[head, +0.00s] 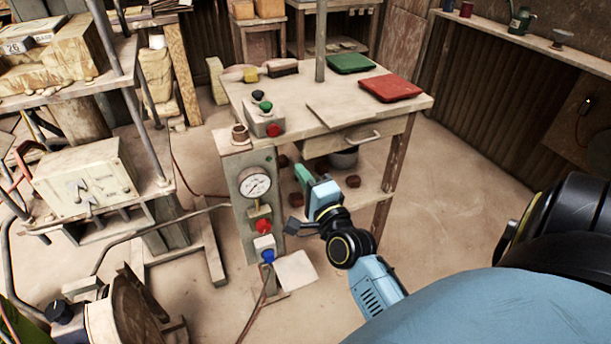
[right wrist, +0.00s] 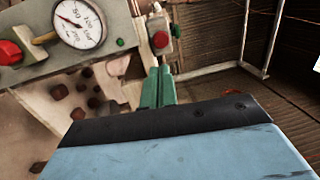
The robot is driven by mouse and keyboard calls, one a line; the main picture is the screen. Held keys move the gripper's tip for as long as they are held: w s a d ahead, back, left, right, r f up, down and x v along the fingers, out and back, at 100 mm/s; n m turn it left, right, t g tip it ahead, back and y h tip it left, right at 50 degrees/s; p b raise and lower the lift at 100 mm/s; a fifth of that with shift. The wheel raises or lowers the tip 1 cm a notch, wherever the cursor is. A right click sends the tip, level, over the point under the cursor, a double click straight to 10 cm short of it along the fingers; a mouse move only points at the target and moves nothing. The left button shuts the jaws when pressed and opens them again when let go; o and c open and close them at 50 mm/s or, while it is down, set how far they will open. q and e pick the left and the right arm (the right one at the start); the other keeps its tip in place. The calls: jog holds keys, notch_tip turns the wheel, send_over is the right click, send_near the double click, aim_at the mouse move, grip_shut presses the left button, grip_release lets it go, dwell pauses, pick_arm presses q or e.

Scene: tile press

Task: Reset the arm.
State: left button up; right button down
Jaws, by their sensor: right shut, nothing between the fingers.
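My right arm reaches in from the lower right in the head view. Its right gripper (head: 302,174) has green fingers, which are shut and empty. It is just right of the grey control panel (head: 246,207), in front of the table's lower part. The right wrist view also shows the shut green fingers (right wrist: 158,88), with the pressure gauge (right wrist: 78,24) at upper left and a red button (right wrist: 160,40) beyond the fingertips. In the head view the panel carries the gauge (head: 254,184), a red knob (head: 263,226) and a blue knob (head: 268,256). My left gripper is out of view.
The wooden table (head: 310,88) holds a green tray (head: 350,63), a red tray (head: 391,88) and a button box (head: 265,122). A drawer handle (head: 362,139) juts from its front. A cream box (head: 85,182) stands on the left bench. Floor at right is clear.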

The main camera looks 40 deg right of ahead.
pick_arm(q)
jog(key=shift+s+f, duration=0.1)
pick_arm(e)
jog(key=shift+s+a+f, duration=0.1)
jog(key=shift+s+a, duration=0.05)
jog(key=shift+s, duration=0.3)
